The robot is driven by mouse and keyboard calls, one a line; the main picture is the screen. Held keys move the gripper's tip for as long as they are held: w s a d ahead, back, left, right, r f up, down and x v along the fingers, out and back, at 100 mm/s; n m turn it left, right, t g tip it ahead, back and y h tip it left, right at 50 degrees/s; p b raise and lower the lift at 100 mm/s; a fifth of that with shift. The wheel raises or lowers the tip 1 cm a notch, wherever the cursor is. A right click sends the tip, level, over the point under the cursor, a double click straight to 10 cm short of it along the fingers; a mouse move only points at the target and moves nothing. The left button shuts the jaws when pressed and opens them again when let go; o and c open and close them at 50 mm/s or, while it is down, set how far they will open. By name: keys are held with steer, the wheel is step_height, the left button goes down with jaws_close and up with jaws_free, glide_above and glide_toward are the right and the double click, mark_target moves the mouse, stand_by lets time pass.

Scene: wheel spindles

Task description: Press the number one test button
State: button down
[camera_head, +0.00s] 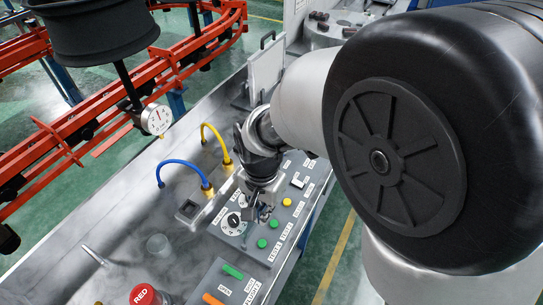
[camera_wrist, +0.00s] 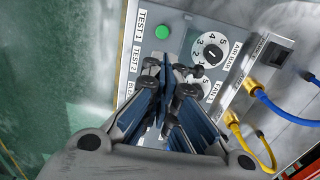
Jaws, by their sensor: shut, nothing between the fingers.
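The grey control panel (camera_head: 238,237) has labels, dials and round buttons. The green button (camera_wrist: 162,32) beside the TEST 1 label (camera_wrist: 140,27) shows clear of the fingers in the wrist view; it also shows in the head view (camera_head: 261,243). A second green button (camera_head: 274,224) sits beside the TEST 2 label (camera_wrist: 133,60); in the wrist view the fingers hide it. My gripper (camera_head: 262,213) is shut and empty, pointing down above the panel. In the wrist view its fingertips (camera_wrist: 172,72) lie below the TEST 1 button. I cannot tell the exact height above the panel.
A yellow button (camera_head: 286,202) and a white switch (camera_head: 299,180) sit farther along the panel. Dials (camera_wrist: 211,50) lie beside the fingers. Blue (camera_head: 181,162) and yellow (camera_head: 215,133) cables arch behind. A red cap (camera_head: 144,294) and a gauge (camera_head: 156,119) are at the left.

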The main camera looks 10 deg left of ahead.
mark_target(266, 243)
step_height(266, 243, down, 13)
steer(key=b, duration=0.4)
steer(key=shift+b, duration=0.3)
steer(key=shift+s+d+f+b, duration=0.1)
steer(key=shift+f+b, duration=0.45)
steer(key=shift+f, duration=0.35)
steer(key=shift+s+d, duration=0.1)
steer(key=shift+s, duration=0.1)
step_height(266, 243, up, 9)
steer(key=shift+w, duration=0.2)
steer(key=shift+f, duration=0.1)
